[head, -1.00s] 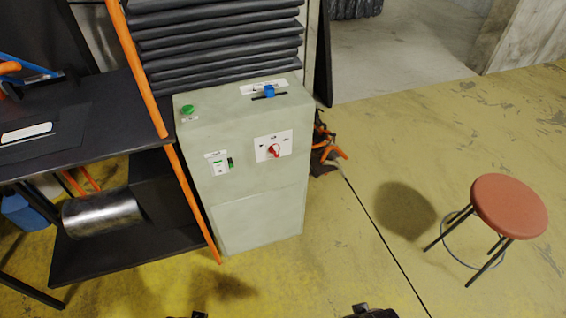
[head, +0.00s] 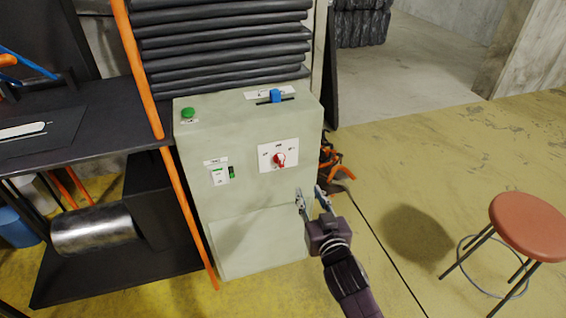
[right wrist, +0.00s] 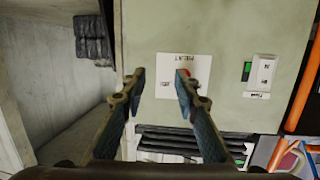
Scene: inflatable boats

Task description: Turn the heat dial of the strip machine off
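The strip machine (head: 245,200) is a pale grey-green cabinet in the middle of the head view. Its heat dial (head: 279,160) is a red knob on a white plate on the front face. In the right wrist view the picture is turned over; the plate (right wrist: 170,92) reads HEAT and the red dial (right wrist: 186,73) is partly hidden behind a finger. My right gripper (head: 313,192) is open and empty, in front of the machine, below and right of the dial, apart from it. It also shows in the right wrist view (right wrist: 160,75). My left gripper is out of view.
The machine also has a green button (head: 188,113), a blue slider (head: 275,96) and a green switch (head: 231,172). A dark bench (head: 85,145) with an orange post (head: 139,70) stands at left.

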